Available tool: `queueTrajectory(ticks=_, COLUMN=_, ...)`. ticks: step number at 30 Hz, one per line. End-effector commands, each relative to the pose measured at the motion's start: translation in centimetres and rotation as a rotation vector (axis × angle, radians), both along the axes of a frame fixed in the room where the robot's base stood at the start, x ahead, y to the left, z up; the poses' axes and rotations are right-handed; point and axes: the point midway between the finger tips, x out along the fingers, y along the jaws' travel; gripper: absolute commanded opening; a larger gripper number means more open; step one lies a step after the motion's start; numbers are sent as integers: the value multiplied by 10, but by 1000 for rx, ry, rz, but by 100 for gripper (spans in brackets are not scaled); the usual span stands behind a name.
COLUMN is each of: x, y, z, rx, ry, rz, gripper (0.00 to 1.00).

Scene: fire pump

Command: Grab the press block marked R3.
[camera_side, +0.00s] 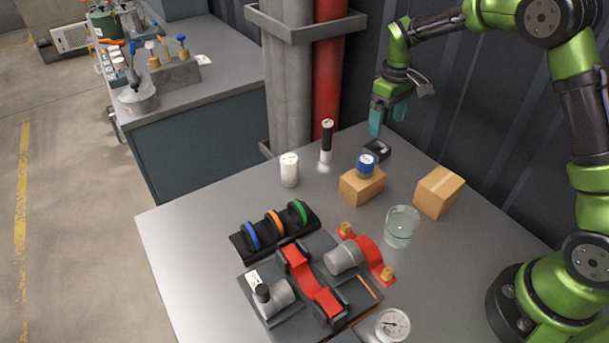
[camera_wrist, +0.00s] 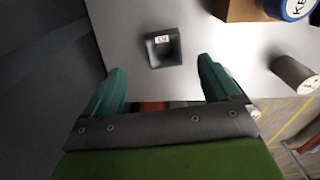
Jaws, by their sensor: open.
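A small dark block (camera_side: 377,150) with a pale label and a hollow top sits near the table's back edge in the side view. It also shows in the wrist view (camera_wrist: 157,58), where the marking on its label is too small to read surely. My gripper (camera_side: 388,118) hangs above the table's back edge, with its teal fingers pointing down. The fingers are open and empty. In the wrist view the gripper (camera_wrist: 162,72) has the block ahead of the gap between its fingertips, apart from both fingers.
A cardboard box (camera_side: 362,188) with a blue-capped jar (camera_side: 366,164) stands close to the block. Another box (camera_side: 438,191), a glass beaker (camera_side: 401,228), a black-and-white cylinder (camera_side: 326,142) and a white cylinder (camera_side: 289,170) stand around. The red-and-grey pump assembly (camera_side: 312,283) fills the front.

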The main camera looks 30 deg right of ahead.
Motion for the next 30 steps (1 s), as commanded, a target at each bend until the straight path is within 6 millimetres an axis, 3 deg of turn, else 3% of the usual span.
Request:
queueTrajectory(ticks=3, x=0, y=0, z=-19, rx=1, ry=2, rz=0, gripper=89)
queueTrajectory(ticks=11, x=3, y=2, z=-38, rx=2, ry=1, rz=0, gripper=89)
queueTrajectory(ticks=19, x=9, y=7, z=-75, rx=0, ry=1, rz=0, gripper=89)
queueTrajectory(ticks=28, x=10, y=7, z=-81, rx=0, ry=-2, rz=-1, gripper=89)
queueTrajectory(ticks=30, x=10, y=7, z=-81, rx=0, ry=-2, rz=-1, gripper=82)
